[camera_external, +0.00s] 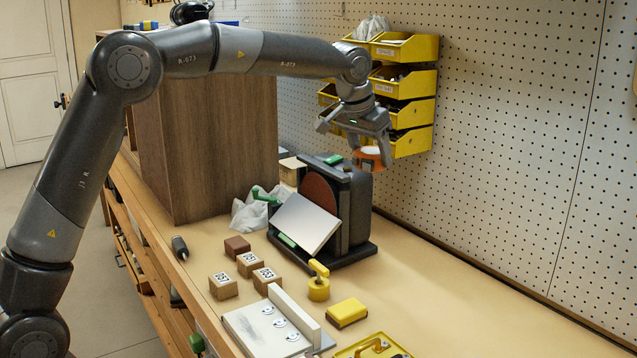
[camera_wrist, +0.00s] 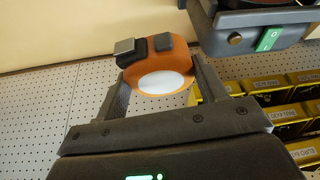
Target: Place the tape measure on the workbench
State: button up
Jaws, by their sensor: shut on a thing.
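An orange tape measure with a white oval face and dark parts is in my gripper. It shows in the wrist view (camera_wrist: 165,77) between the two fingers and in the external view (camera_external: 369,157). My gripper (camera_external: 365,148) is shut on it, also seen in the wrist view (camera_wrist: 158,85). It holds the tape measure in the air, close beside the top of the sander, in front of the yellow bins. The workbench (camera_external: 440,290) has a tan top and lies below.
A black disc sander (camera_external: 352,215) stands below my gripper. Yellow bins (camera_external: 410,84) hang on the pegboard (camera_external: 520,120). A brown cabinet (camera_external: 210,140) stands at the back left. Small blocks (camera_external: 223,286), a yellow sponge-like block (camera_external: 347,312) and a white fixture (camera_external: 265,330) occupy the front. The right side is clear.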

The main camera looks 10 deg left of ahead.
jog(key=w+a+n+t+y, duration=0.1)
jog(key=w+a+n, duration=0.2)
jog(key=a, duration=1.3)
jog(key=w+a+n+y, duration=0.1)
jog(key=w+a+n, duration=0.25)
jog(key=a, duration=1.25)
notch_tip(320, 180, down, 18)
jog(key=w+a+f, duration=0.1)
jog(key=a+f, duration=0.1)
jog(key=a, duration=0.1)
jog(key=w+a+f, duration=0.2)
jog(key=a, duration=0.1)
jog(key=w+a+f, duration=0.2)
jog(key=a+f, duration=0.1)
jog(key=a, duration=0.1)
jog(key=shift+w+f, duration=0.1)
jog(key=shift+w, duration=0.15)
jog(key=shift+w+a+f, duration=0.1)
jog(key=shift+f, duration=2)
jog(key=shift+f, duration=0.1)
jog(key=o, duration=1.1)
